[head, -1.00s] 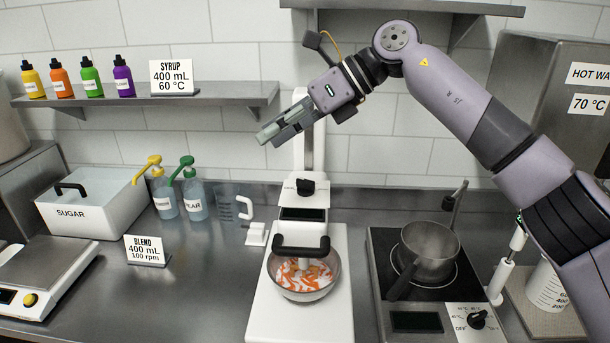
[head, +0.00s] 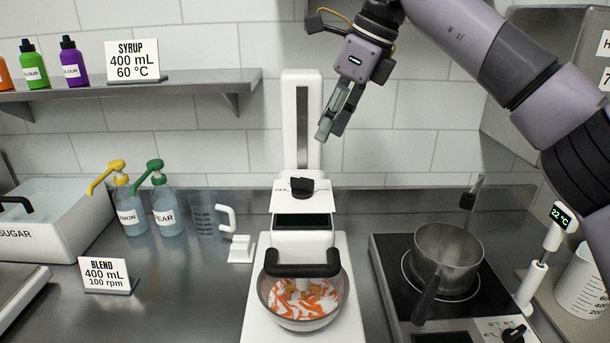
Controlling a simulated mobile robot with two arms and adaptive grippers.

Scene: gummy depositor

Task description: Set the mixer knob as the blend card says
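The mixer (head: 303,240) stands in the middle of the counter. Its black knob (head: 302,186) sits on top of the white head, above a dark display (head: 302,220); the scale marks are too small to read. A bowl (head: 303,316) with orange and white contents sits under the black handle. The blend card (head: 106,275) reads BLEND 400 mL 100 rpm. My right gripper (head: 323,133) hangs above and slightly right of the knob, pointing down, apart from it, with nothing visible in it. Its fingers are seen edge-on, so their gap is hidden. My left gripper is out of view.
A steel pot (head: 448,257) on a hot plate stands right of the mixer, with a thermometer (head: 553,228) reading 22 °C beyond. Lemon (head: 129,208) and pear (head: 167,208) pump bottles and a measuring jug (head: 205,217) stand left. A shelf (head: 180,84) is above.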

